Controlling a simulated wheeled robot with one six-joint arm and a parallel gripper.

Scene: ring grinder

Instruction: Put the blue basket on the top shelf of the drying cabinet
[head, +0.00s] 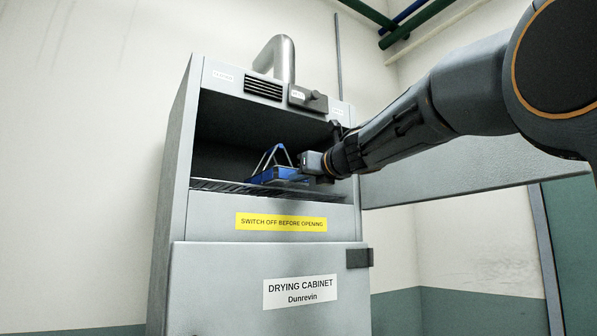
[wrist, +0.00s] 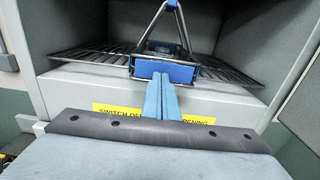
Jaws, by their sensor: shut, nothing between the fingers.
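The blue basket (head: 278,174) rests on the wire shelf (head: 225,187) in the open upper compartment of the drying cabinet (head: 181,210). Its raised handle shows above it. In the wrist view the basket (wrist: 166,71) is straight ahead, near the shelf's front, with wire shelf (wrist: 90,53) free on both sides. My gripper (head: 308,163) is at the compartment's opening, at the basket's right side in the head view. In the wrist view my gripper's fingers (wrist: 160,92) are closed together, with their tips at the basket's near face. I cannot tell whether they touch it.
The cabinet's lower door (head: 225,285) is shut. A yellow warning label (head: 281,222) is on the panel below the shelf. A duct pipe (head: 280,55) and a vent (head: 263,87) are at the top. A grey panel (head: 450,172) extends to the right of the opening, behind my arm.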

